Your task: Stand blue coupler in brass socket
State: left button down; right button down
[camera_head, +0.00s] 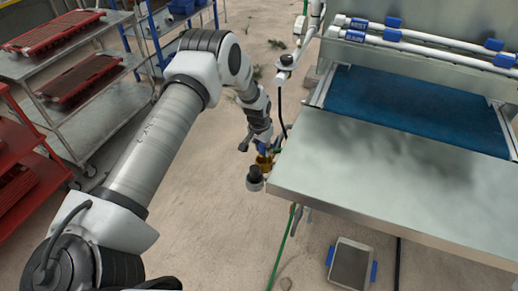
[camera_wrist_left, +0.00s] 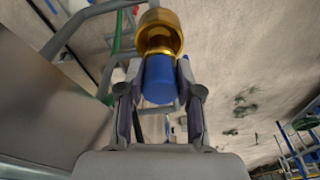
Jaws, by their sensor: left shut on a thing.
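The blue coupler (camera_wrist_left: 159,80) is between the two fingers of my left gripper (camera_wrist_left: 159,88), which is shut on it. The brass socket (camera_wrist_left: 160,32) is directly beyond the coupler's far end in the left wrist view, in line with it. They overlap there, and I cannot tell whether the coupler's end is inside the socket or just before it. In the head view my left gripper (camera_head: 257,146) is at the bench's left corner, close above the socket (camera_head: 264,162). Only a little blue shows there. My right gripper is not in view.
A metal bench (camera_head: 390,195) with a blue belt (camera_head: 420,110) fills the right. A dark-topped knob (camera_head: 254,176) stands by its corner, close to the socket. A green hose (camera_head: 283,245) hangs below. Metal shelves with red trays (camera_head: 55,30) stand at left. Open floor lies between.

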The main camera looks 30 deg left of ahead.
pick_arm(q)
jog(key=shift+r, duration=0.25)
jog(key=shift+r+p, duration=0.6)
dwell(0.4)
jog(key=shift+s, duration=0.1)
jog(key=c, duration=1.1)
grip_release()
jog(key=shift+o, duration=0.2)
notch_tip(320, 180, up, 11)
jog(key=s+p, duration=0.1)
jog(key=p, duration=0.8)
jog(key=shift+s+p, duration=0.35)
jog(key=shift+p, duration=0.05)
